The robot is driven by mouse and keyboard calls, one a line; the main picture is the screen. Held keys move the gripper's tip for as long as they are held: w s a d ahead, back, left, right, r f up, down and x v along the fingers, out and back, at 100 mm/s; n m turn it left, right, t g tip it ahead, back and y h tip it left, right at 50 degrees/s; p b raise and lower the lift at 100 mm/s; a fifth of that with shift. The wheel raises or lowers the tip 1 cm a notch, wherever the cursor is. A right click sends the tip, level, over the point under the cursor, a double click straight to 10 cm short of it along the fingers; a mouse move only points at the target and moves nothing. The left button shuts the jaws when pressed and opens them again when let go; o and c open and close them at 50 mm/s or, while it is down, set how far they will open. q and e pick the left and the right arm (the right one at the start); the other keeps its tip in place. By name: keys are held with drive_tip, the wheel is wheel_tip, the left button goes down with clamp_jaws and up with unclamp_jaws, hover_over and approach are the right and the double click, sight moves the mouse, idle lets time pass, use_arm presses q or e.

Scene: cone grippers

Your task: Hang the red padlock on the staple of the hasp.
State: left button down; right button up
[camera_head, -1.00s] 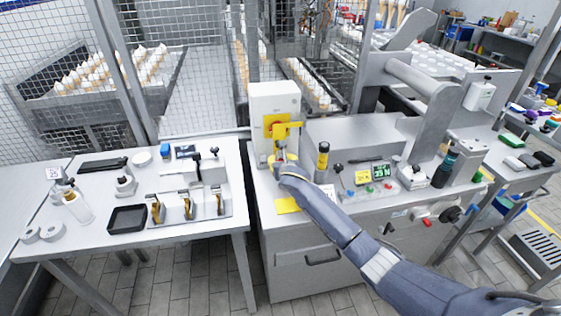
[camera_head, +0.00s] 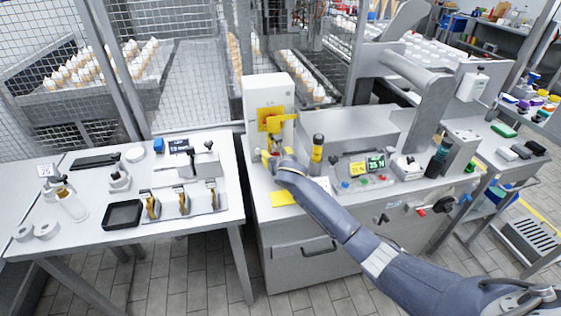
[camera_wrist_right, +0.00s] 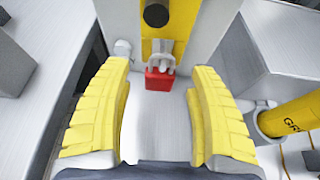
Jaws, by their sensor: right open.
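The red padlock (camera_wrist_right: 158,79) shows in the right wrist view just below the grey metal staple (camera_wrist_right: 161,52), at the foot of a yellow plate. Its shackle overlaps the staple, but I cannot tell whether it passes through. My right gripper (camera_wrist_right: 160,110) has its yellow fingers spread wide, with nothing between their tips, and the padlock lies just beyond them. In the head view my right gripper (camera_head: 274,157) is below the yellow hasp plate (camera_head: 270,121) on the white box (camera_head: 268,88). There the padlock is mostly hidden. My left gripper is out of view.
A yellow-and-black cylinder (camera_head: 317,150) stands close to the right of my gripper, and also shows in the wrist view (camera_wrist_right: 288,116). Displays and buttons are further right. The left table (camera_head: 100,235) holds a black tray (camera_head: 122,214) and several clamps.

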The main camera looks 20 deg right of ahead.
drive_tip(key=d+v, duration=0.1)
drive_tip(key=v, duration=0.9)
drive_tip(key=s+f+m, duration=0.4)
drive_tip(key=s, duration=0.1)
drive_tip(key=s+a+f+m+g, duration=0.1)
drive_tip(key=s+f+m, duration=0.1)
drive_tip(key=s, duration=0.1)
drive_tip(key=shift+s+f, duration=0.15)
drive_tip(key=shift+f, duration=0.05)
drive_tip(key=s+d+f+m+g+h, duration=0.1)
drive_tip(key=s+d+f+m+g, duration=0.15)
drive_tip(key=s+m, duration=0.65)
drive_tip(key=s+d+f+m+g+h, duration=0.1)
drive_tip(key=s+d+f+m, duration=0.35)
drive_tip(key=s, duration=0.95)
drive_tip(key=s+d+f+m+g+h, duration=0.1)
drive_tip(key=s+d+m+g+h, duration=0.1)
drive_tip(key=s+m, duration=0.8)
drive_tip(key=s+a+f+g+y, duration=0.1)
drive_tip(key=s+a+f+y, duration=0.15)
drive_tip(key=f, duration=1.35)
drive_tip(key=s+a+f+g+y, duration=0.1)
drive_tip(key=s+a+f+g, duration=0.15)
drive_tip(key=f, duration=1.35)
drive_tip(key=s+f+m+g+y, duration=0.1)
drive_tip(key=s+f+m+g, duration=0.1)
drive_tip(key=s+f, duration=1.7)
drive_tip(key=shift+s+a+f, duration=0.35)
drive_tip(key=shift+s+f, duration=0.05)
drive_tip(key=shift+s, duration=0.3)
